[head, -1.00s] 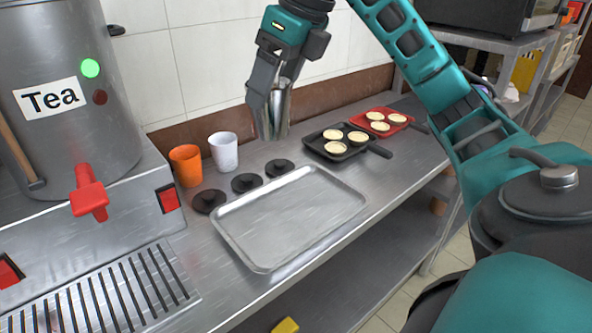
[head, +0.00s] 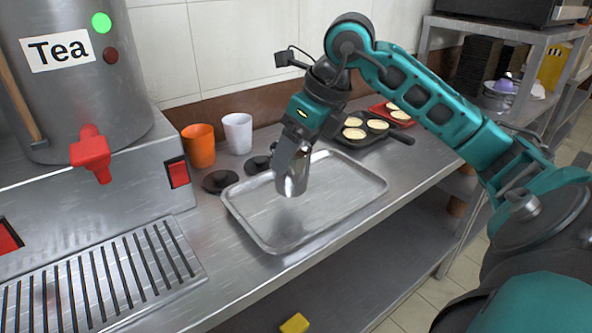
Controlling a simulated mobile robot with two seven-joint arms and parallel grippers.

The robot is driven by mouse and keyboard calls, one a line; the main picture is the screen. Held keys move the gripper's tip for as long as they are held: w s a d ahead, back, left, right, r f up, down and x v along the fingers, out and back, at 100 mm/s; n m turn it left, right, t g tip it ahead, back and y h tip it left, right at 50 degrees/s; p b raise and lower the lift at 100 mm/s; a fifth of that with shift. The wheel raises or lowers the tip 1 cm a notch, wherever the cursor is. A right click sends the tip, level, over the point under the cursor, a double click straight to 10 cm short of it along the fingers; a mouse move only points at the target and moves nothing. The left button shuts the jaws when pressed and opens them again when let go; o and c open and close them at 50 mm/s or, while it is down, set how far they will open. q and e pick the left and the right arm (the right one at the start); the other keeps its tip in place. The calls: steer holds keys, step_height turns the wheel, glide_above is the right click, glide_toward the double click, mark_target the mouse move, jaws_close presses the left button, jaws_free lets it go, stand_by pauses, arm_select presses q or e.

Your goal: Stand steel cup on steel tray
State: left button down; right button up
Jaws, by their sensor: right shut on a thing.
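The steel cup (head: 291,184) is shiny and held by my right gripper (head: 289,168), which is shut on it. The cup is over the middle of the steel tray, tilted a little, and a dark blurred shadow or reflection shows on the tray below it. I cannot tell for sure whether it touches, but it looks slightly above. The steel tray (head: 345,196) is a shallow, empty rectangle lying on the metal counter. My left gripper is not in view.
An orange cup (head: 198,146), a white cup (head: 237,133) and black lids (head: 220,181) stand behind the tray. The tea urn (head: 75,75) is at left, beside a drip grate (head: 100,280).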

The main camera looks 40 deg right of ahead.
mark_target(296, 167)
step_height(296, 167, down, 4)
steer(key=shift+r+b, duration=0.25)
steer(key=shift+b, duration=0.15)
steer(key=shift+f, duration=0.2)
steer(key=o, duration=1.3)
steer(key=shift+r, duration=0.1)
